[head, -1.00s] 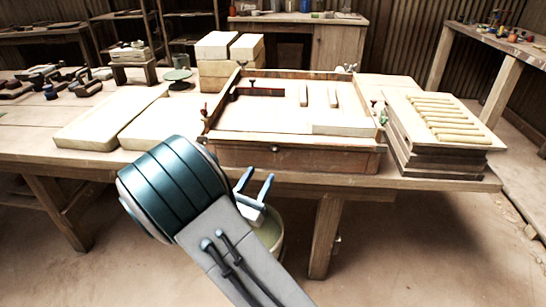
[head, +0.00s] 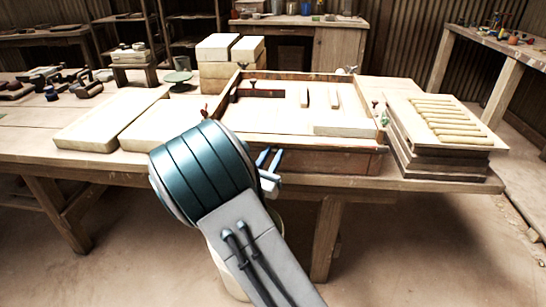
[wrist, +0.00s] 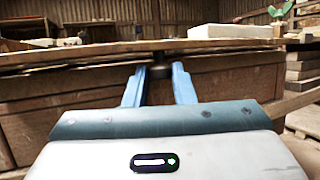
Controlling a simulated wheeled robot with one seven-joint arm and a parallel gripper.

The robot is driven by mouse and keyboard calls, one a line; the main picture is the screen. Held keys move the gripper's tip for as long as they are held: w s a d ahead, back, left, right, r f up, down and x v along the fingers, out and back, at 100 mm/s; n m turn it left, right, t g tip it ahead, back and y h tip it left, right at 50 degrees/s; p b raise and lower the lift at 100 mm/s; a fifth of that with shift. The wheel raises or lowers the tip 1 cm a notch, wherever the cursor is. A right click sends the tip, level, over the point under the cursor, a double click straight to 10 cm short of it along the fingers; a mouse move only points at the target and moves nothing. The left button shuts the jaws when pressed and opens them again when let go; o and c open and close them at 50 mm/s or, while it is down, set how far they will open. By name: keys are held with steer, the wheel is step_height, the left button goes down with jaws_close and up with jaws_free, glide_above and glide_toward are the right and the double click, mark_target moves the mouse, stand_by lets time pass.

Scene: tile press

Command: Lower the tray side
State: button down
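The wooden tray (head: 377,140) stands on the workbench, its brown front side (head: 325,162) upright and facing me. In the wrist view, the front side (wrist: 65,100) fills the middle of the picture below the rim. A small dark knob (wrist: 161,71) shows on it between my blue fingertips. My gripper (head: 270,159) is at the tray's front, left of its middle; its fingers also show in the wrist view (wrist: 157,73), apart, with a gap between them. I cannot tell whether they touch the knob. My arm hides the tray's front left corner in the head view.
Pale slabs (head: 105,125) lie left of the tray, and pale blocks (head: 217,47) are stacked behind it. A stack of boards (head: 440,165) topped with rods stands close on its right. A bucket (head: 232,278) is partly hidden below my arm. The floor at right front is clear.

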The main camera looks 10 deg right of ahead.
steer(key=shift+s+r+n+g+p, duration=0.1)
steer(key=shift+r+n+g+p, duration=0.3)
steer(key=shift+p, duration=1.3)
steer(key=y+p, duration=0.1)
steer(key=p, duration=0.1)
steer(key=shift+s+r+p, duration=0.1)
steer(key=shift+r+p, duration=0.1)
steer(key=shift+p, duration=0.1)
steer(key=shift+f, duration=0.2)
steer(key=c, duration=1.2)
jaws_free()
steer(key=shift+c, duration=0.2)
steer(key=shift+s+a, duration=0.15)
steer(key=p+v, duration=0.1)
steer(key=v, duration=1.2)
steer(key=shift+s+a+r, duration=0.2)
steer(key=shift+s+r, duration=0.05)
